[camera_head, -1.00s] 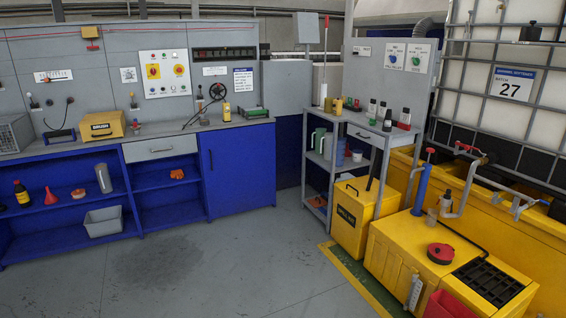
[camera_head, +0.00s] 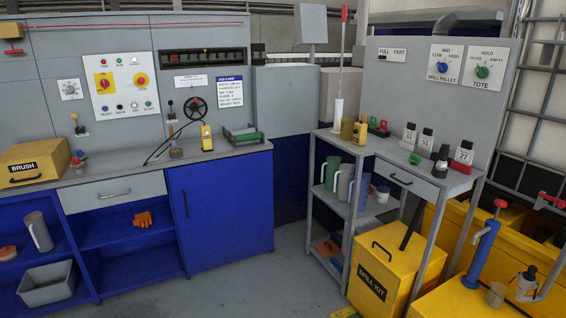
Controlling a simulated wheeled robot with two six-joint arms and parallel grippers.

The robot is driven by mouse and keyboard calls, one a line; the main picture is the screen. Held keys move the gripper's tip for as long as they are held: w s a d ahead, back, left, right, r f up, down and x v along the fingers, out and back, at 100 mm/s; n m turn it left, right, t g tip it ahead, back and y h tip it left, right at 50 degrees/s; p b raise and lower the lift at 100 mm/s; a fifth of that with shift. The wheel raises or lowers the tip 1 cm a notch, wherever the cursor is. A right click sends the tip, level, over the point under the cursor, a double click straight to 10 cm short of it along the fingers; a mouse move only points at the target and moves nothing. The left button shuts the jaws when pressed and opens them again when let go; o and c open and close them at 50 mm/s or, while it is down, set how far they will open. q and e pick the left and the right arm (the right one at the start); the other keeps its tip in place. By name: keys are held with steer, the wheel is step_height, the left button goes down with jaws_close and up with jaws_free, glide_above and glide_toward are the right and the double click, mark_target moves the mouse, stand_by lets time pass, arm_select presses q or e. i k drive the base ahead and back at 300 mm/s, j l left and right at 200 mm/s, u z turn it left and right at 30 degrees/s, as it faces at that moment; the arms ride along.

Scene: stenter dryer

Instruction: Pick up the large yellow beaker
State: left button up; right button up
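A dull yellow cylinder (camera_head: 347,128), which looks like the large yellow beaker, stands upright at the back left of the grey side table (camera_head: 372,150). A smaller bright yellow item (camera_head: 360,132) is right beside it and partly overlaps it in the view. Neither of my grippers shows in the head view, and nothing touches the beaker.
On the side table are red and green items (camera_head: 378,127), several labelled bottles (camera_head: 427,139) and a drawer. Jugs (camera_head: 344,184) stand on its shelf. A yellow spill kit box (camera_head: 375,282) stands in front. A blue workbench (camera_head: 225,205) is left; grey floor lies between.

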mark_target(348, 125)
steer(key=i, duration=1)
steer(key=i+j+z, duration=0.15)
steer(key=i, duration=0.85)
